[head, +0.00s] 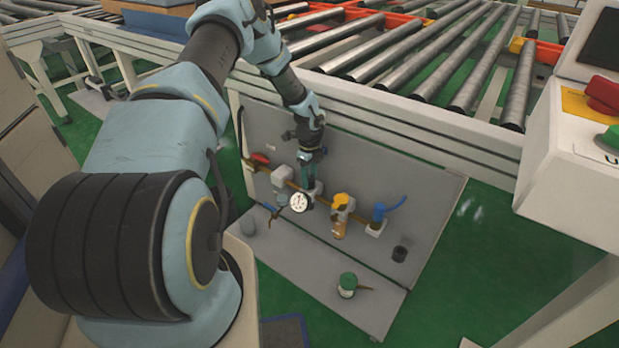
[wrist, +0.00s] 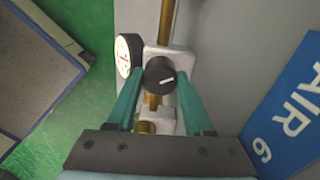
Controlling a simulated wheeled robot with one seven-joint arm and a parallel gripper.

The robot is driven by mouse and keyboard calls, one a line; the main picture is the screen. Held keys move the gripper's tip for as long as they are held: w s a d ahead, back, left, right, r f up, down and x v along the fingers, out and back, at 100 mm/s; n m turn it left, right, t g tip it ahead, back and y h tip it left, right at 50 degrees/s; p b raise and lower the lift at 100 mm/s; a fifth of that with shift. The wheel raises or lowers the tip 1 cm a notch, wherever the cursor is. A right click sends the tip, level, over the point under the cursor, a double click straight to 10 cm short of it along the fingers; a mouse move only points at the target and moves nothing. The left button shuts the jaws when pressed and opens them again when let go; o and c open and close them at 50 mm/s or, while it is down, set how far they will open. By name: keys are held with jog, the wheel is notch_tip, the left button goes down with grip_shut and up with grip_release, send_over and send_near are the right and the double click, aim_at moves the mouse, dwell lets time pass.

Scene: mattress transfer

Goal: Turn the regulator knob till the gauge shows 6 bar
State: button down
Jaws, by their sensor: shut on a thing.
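The regulator knob (wrist: 160,74) is a dark round cap with a white pointer line, on a pale regulator body (wrist: 176,56) in the wrist view. My gripper (wrist: 161,82) has its teal fingers on either side of the knob, shut on it. In the head view my gripper (head: 308,172) is at the panel and hides the knob. The white-faced gauge (head: 299,201) sits just below my gripper there. In the wrist view the gauge (wrist: 126,56) is left of the knob, seen steeply from the side. Its reading is too small to tell.
A green-topped jar (head: 347,285) stands on the ledge below. The roller conveyor (head: 425,65) runs above. A blue AIR sign (wrist: 292,112) is right of my gripper.

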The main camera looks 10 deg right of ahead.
dwell(0.4)
jog(key=shift+c, duration=1.4)
grip_release()
notch_tip(320, 180, up, 11)
jog(key=shift+f, duration=0.1)
